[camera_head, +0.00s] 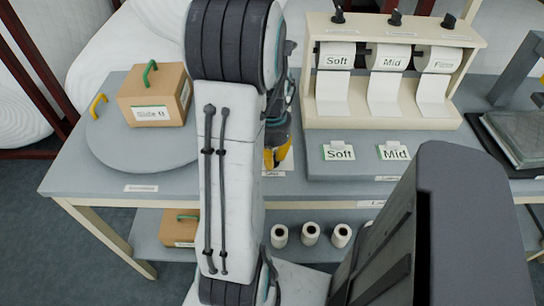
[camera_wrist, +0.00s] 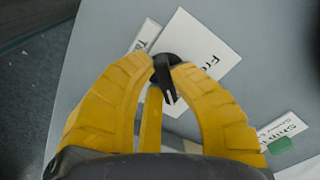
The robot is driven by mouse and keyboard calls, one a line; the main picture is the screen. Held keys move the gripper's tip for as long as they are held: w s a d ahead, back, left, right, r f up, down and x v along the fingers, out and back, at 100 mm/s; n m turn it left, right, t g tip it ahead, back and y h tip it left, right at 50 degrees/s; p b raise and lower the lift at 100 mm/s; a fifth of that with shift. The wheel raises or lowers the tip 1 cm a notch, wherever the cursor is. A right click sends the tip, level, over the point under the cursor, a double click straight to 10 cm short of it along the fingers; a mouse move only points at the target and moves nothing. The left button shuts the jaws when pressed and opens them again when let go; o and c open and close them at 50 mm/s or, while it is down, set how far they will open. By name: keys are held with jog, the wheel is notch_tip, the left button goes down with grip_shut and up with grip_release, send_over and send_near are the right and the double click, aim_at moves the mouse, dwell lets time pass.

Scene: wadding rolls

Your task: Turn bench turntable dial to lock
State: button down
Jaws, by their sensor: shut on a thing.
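The black dial (camera_wrist: 163,68) sits on the grey bench top between my yellow fingertips in the wrist view. Its pointer, with a white mark, aims down and slightly right, toward my palm. My gripper (camera_wrist: 163,66) is shut on the dial. A white card (camera_wrist: 200,45) reading "Fr…" lies beside it, partly covered; a smaller "Ta…" label (camera_wrist: 146,34) is at its left. In the head view my gripper (camera_head: 277,150) is partly behind my arm, and the dial is hidden. The round grey turntable (camera_head: 115,145) is at the bench's left.
A cardboard box (camera_head: 158,95) with a green handle stands on the turntable, near a yellow handle (camera_head: 97,105). A cream dispenser (camera_head: 400,110) with "Soft" and "Mid" rolls is at right. A green piece (camera_wrist: 280,146) shows at lower right.

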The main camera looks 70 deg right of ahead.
jog(key=c, duration=1.1)
grip_release()
notch_tip(320, 180, up, 12)
dwell(0.6)
